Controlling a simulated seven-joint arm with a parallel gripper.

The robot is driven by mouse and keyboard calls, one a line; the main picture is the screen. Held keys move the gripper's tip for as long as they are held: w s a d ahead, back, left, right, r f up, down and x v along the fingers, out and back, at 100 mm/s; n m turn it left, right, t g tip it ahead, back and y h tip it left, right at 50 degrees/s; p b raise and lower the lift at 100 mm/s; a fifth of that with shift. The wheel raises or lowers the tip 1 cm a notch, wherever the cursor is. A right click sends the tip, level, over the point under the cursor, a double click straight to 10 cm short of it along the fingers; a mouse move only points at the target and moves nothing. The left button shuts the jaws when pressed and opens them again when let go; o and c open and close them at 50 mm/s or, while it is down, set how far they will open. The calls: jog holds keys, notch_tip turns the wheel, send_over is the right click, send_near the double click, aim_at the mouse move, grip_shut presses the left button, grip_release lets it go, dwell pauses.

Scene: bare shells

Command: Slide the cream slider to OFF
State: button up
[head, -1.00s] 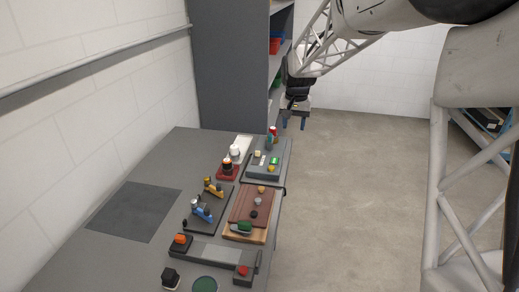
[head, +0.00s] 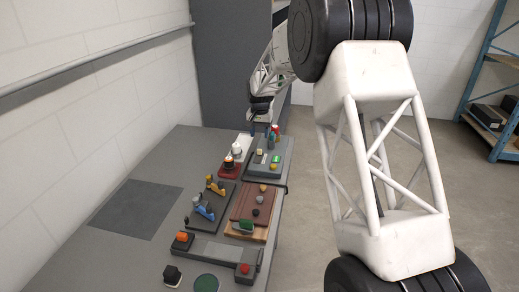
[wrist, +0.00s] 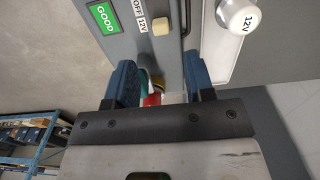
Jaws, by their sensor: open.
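The cream slider (wrist: 160,27) is a small block on a grey panel, and it shows in the wrist view at the top, near printed labels OFF and 12V. In the head view the slider (head: 260,151) is a small pale block on the grey panel (head: 254,172) at the far end of the bench. My gripper (wrist: 160,80) is open, with its two blue fingers apart. In the wrist view the slider lies beyond the fingertips, between their lines, and is not touched. In the head view my gripper (head: 263,129) hangs over the far end of that panel.
A white knob (wrist: 239,18) marked 12V stands on the neighbouring panel. Red and green parts (wrist: 151,99) show between my fingers. Several other control boards, including a brown one (head: 240,205), fill the nearer bench.

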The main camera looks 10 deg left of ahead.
aim_at(259, 152)
dwell(0.4)
jog(key=shift+f, duration=3.9)
jog(key=shift+c, duration=0.3)
grip_shut()
